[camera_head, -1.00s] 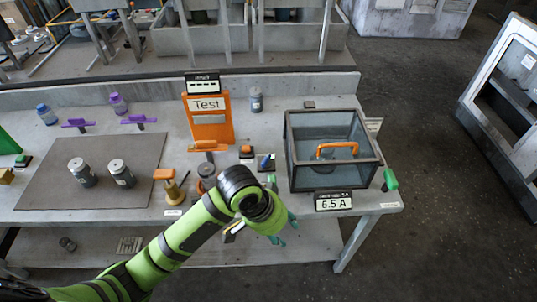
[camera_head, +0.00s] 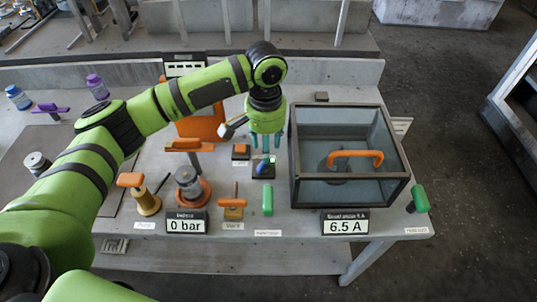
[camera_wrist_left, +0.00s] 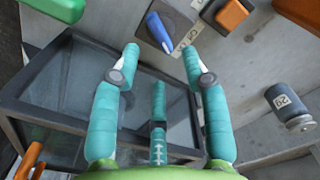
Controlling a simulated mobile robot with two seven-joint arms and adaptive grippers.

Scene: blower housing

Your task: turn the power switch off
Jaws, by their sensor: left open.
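The power switch looks to be the blue rotary knob (camera_head: 264,163) on a dark square plate, on the table left of the glass-walled box. In the left wrist view the blue knob (camera_wrist_left: 158,32) has a white tip pointing at a small light label; I cannot read its marks clearly. My left gripper (camera_head: 266,146) points down, just behind and above the knob. Its teal fingers (camera_wrist_left: 165,62) are spread open and empty, and the knob lies beyond their tips, apart from them. My right gripper is out of view.
The glass-walled box (camera_head: 397,195) with an orange handle (camera_head: 355,154) stands close right of the knob. An orange button (camera_head: 240,151) is close left. A grey jar (camera_wrist_left: 288,103) shows in the wrist view.

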